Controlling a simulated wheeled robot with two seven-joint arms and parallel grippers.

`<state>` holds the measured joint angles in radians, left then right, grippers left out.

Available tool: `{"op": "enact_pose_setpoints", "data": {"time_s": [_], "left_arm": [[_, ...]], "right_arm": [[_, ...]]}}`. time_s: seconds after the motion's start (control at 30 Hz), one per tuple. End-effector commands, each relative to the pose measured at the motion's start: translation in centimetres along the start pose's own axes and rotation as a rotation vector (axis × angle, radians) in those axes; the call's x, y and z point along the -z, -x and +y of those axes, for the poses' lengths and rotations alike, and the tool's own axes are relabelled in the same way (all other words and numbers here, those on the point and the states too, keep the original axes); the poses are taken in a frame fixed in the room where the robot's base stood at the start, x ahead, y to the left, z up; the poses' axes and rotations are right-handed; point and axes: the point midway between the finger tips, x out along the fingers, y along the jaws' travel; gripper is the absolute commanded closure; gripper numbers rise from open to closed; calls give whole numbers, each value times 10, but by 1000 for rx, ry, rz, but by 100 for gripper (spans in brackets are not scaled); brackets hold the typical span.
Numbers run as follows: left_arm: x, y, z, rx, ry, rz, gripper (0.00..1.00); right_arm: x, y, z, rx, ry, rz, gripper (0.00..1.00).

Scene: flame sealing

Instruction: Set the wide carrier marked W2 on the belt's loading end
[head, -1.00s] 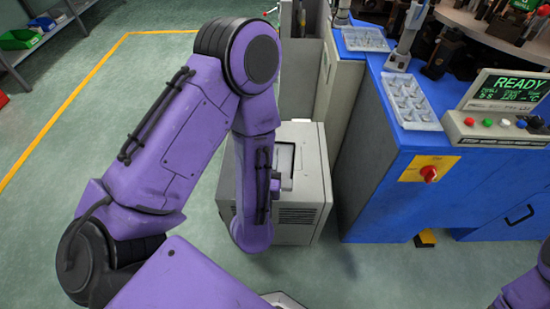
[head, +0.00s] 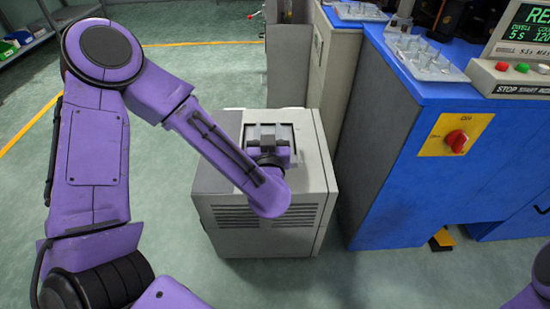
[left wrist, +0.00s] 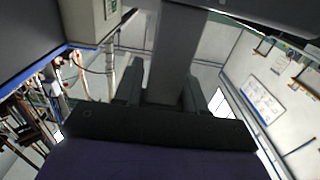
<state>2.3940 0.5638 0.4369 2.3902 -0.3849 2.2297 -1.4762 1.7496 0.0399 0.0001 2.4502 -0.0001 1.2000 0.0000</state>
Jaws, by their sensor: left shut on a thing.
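My left gripper (head: 268,132) points away from me over the top of a pale grey cabinet. In the left wrist view its two dark fingers (left wrist: 160,93) are closed on a grey upright bar (left wrist: 176,50), which runs up to a wide grey piece (left wrist: 240,12) at the top edge. I cannot tell if this held thing is the wide carrier, and no W2 mark is readable. The belt's loading end cannot be made out. My right gripper is out of view; only a bit of purple arm shows at the lower right of the head view.
The grey cabinet (head: 265,224) stands left of the blue machine (head: 405,180). The machine carries a red knob (head: 457,141), a clear celled tray (head: 425,58) and a control panel (head: 518,78). Another tray (head: 360,11) lies farther back. Open green floor is at the left.

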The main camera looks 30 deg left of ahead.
Motion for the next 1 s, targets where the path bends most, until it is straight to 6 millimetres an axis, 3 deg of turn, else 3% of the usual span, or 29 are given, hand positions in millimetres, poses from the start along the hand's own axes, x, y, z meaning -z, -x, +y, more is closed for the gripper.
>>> {"op": "enact_pose_setpoints", "data": {"time_s": [0.03,0.2,0.33,0.5,0.83,0.87,0.93,1.0], "left_arm": [[-12,-8,5,1,4,1,100],[-26,-21,13,-1,5,4,100],[-36,-28,16,0,4,4,100],[-65,-28,16,-1,5,2,100],[-65,-27,17,-3,4,5,100],[-66,-27,16,-2,2,2,57],[-66,-27,16,-1,3,2,34],[-66,-27,16,-1,3,2,34]], "right_arm": [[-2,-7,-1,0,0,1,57],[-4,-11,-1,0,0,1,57],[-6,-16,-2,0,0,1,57],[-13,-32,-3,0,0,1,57],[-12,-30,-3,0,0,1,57],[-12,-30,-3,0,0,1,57],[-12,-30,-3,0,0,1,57],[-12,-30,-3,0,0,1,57]]}}
